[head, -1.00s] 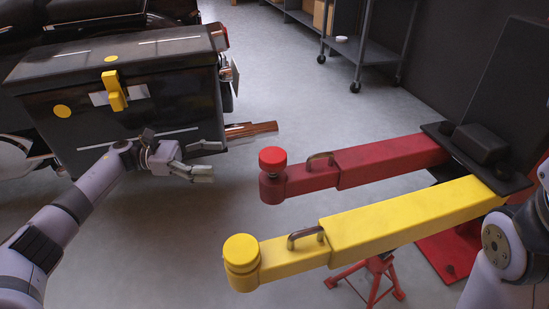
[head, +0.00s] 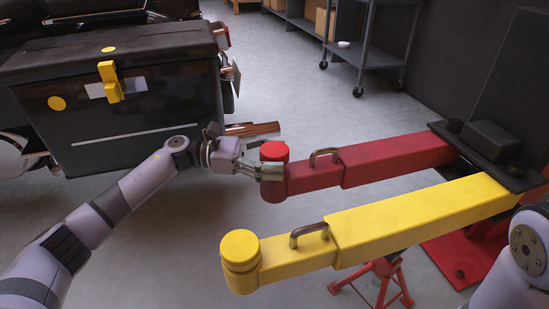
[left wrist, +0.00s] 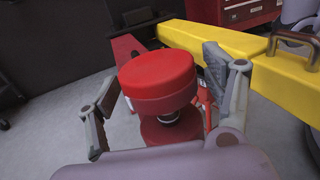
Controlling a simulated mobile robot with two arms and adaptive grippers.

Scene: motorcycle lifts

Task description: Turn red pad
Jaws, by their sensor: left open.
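The red pad (head: 274,151) is a round disc on a short post at the free end of the red lift arm (head: 394,158). My left gripper (head: 268,171) is at this end, its fingers partly in front of the post. In the left wrist view the red pad (left wrist: 157,78) stands between the two spread fingers of my left gripper (left wrist: 165,88). The fingers are open, with a gap showing on the left side; whether the right finger touches is unclear. My right gripper is out of view; only part of my right arm shows at the right edge.
The yellow lift arm (head: 420,213) with its yellow pad (head: 239,246) runs in front of the red arm. A motorcycle with a black case (head: 130,112) stands at the left. A dark wheeled shelf (head: 375,50) stands behind. Grey floor lies open between.

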